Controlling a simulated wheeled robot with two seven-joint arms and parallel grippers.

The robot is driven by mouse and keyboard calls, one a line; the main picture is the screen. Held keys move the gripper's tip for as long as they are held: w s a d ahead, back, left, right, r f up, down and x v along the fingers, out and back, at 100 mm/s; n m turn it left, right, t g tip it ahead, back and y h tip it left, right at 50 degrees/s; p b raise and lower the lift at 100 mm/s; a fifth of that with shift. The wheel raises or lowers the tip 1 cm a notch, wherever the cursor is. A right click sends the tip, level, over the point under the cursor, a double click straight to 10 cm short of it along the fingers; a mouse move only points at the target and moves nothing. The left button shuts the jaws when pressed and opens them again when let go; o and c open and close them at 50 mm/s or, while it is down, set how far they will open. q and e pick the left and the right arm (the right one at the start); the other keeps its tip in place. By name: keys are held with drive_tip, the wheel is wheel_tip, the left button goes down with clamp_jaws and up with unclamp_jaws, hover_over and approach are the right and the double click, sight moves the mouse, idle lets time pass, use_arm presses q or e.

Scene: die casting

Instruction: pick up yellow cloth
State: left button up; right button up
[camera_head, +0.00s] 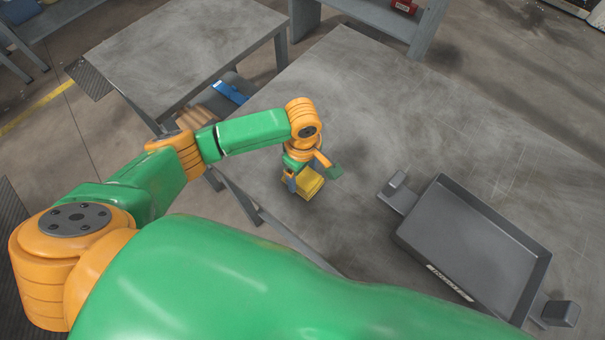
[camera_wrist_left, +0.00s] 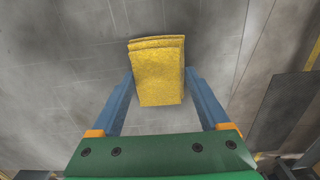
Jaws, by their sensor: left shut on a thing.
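The yellow cloth (camera_head: 310,184) is a folded, thick pad near the left edge of the large grey table. My left gripper (camera_head: 303,186) is over it from above. In the left wrist view the cloth (camera_wrist_left: 158,75) lies between the two blue fingers of the left gripper (camera_wrist_left: 158,78), which are shut on it. I cannot tell for sure whether the cloth is lifted off the table (camera_head: 400,110). The right gripper is not in view.
A dark grey tray (camera_head: 447,275) with side handles lies on the table at the right. A second grey table (camera_head: 185,50) stands at the upper left, with a blue object (camera_head: 230,92) beside it. The table's middle and far part are clear.

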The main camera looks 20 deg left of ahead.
use_arm(q)
wheel_tip(320, 180, up, 3)
drive_tip(key=shift+f, duration=0.1)
drive_tip(key=s+d+r, duration=0.2)
drive_tip(key=d+r, duration=0.3)
drive_tip(key=d, duration=0.1)
drive_tip(key=s+d+r+p, duration=0.1)
drive_tip(key=s+d+r, duration=0.1)
drive_tip(key=d+r, duration=0.3)
drive_tip(key=shift+s+d, duration=0.3)
drive_tip(key=shift+d, duration=0.85)
